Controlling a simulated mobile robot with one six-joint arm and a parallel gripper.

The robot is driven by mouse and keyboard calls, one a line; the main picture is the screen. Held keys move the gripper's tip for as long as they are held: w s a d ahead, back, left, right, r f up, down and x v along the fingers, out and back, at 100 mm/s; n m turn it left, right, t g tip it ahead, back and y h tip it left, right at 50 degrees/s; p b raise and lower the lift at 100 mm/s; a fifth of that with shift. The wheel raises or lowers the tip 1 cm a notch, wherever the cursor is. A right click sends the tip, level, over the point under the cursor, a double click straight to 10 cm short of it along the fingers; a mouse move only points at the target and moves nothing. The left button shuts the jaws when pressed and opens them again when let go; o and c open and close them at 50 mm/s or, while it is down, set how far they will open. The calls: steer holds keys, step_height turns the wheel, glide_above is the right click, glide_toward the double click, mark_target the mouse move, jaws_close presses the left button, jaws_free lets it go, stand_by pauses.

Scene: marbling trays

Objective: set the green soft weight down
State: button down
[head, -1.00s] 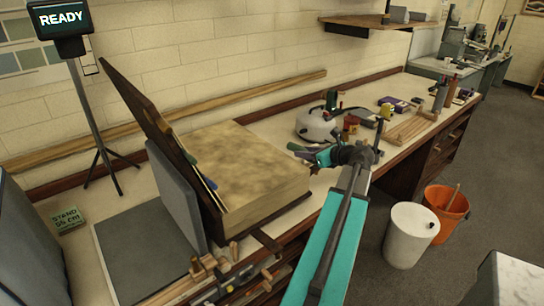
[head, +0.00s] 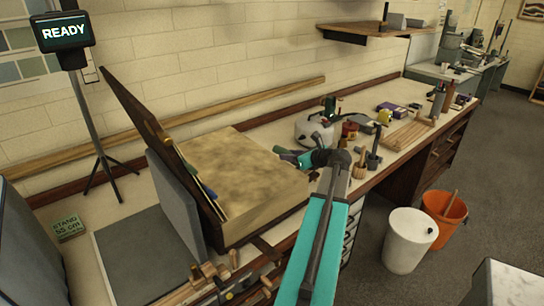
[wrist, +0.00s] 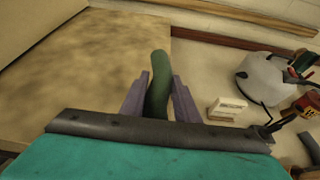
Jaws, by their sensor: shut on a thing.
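My gripper (head: 290,157) is near the right edge of the large thick book (head: 240,163), which lies on the bench with its front cover raised. In the wrist view, the two purple-grey fingers of my gripper (wrist: 159,98) are shut on the green soft weight (wrist: 157,82). The weight is long, dark green and rounded at its end. It points away from me, in front of the line where the mottled page (wrist: 90,65) meets the bench top. I cannot tell its height above them. In the head view it is small and partly hidden by my gripper.
A grey upright board (head: 176,205) stands left of the book. A white kettle-like vessel (head: 313,132) and several tools stand on the bench to the right. A small white block (wrist: 228,110) lies right of my gripper. A white bin (head: 409,240) and orange bucket (head: 443,216) stand on the floor.

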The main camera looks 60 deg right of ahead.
mark_target(273, 149)
steer(key=w, duration=0.2)
steer(key=w+p, duration=0.1)
steer(key=w, duration=0.2)
steer(key=w+d, duration=0.1)
steer(key=w, duration=0.1)
steer(key=shift+w+f+p, duration=0.3)
steer(key=shift+w+p, duration=0.05)
steer(key=shift+w, duration=0.3)
steer(key=shift+w+f+p, duration=0.35)
steer(key=shift+f+p, duration=0.3)
steer(key=shift+f, duration=1.2)
steer(key=c, duration=1.4)
jaws_free()
steer(key=shift+f, duration=0.1)
steer(key=shift+o, duration=0.2)
